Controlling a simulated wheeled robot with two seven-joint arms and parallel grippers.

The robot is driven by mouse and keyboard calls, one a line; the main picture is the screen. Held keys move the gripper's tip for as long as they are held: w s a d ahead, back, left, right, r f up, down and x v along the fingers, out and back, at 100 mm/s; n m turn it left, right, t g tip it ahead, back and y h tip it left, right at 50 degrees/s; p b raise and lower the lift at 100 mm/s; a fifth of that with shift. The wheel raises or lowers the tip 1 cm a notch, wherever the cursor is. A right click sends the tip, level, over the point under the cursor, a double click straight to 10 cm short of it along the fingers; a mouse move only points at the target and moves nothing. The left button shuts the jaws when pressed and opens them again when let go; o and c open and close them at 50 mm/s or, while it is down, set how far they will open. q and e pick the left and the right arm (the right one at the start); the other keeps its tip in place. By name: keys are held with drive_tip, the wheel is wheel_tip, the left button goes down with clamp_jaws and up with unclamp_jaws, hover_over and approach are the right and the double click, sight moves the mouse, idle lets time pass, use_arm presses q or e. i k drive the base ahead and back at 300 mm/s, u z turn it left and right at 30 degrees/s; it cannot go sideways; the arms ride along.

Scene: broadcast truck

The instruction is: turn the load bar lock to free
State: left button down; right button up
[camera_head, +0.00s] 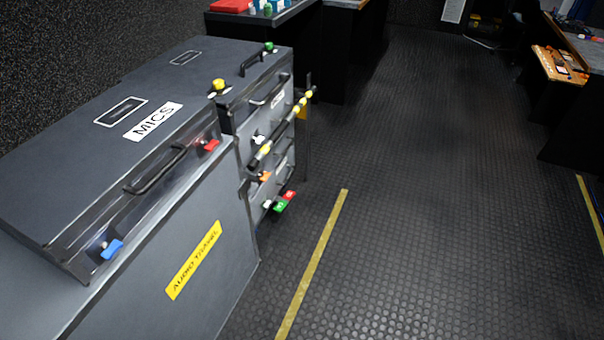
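A yellow-and-black load bar (283,127) runs across the front of the drawer unit beside the MICS case. Its far end meets a dark upright post (308,110) with a yellow part. Low on the same front are a green tag (280,206) and a red tag (290,195), with a small pale knob (267,204) beside them. I cannot tell for sure which part is the bar's lock, nor read its setting. Neither of my grippers is in view.
The MICS case (75,150) has a blue latch (112,249) and a red latch (211,145). A yellow knob (218,86) and a green knob (269,46) stand on the drawer unit. The dark studded floor (420,180) is clear, with a yellow line (313,262). Desks stand at the back and right.

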sight(263, 176)
drive_tip(key=z, duration=0.35)
drive_tip(key=i, duration=0.75)
drive_tip(key=u, duration=0.7)
drive_tip(key=i, duration=0.5)
drive_tip(key=u, duration=0.55)
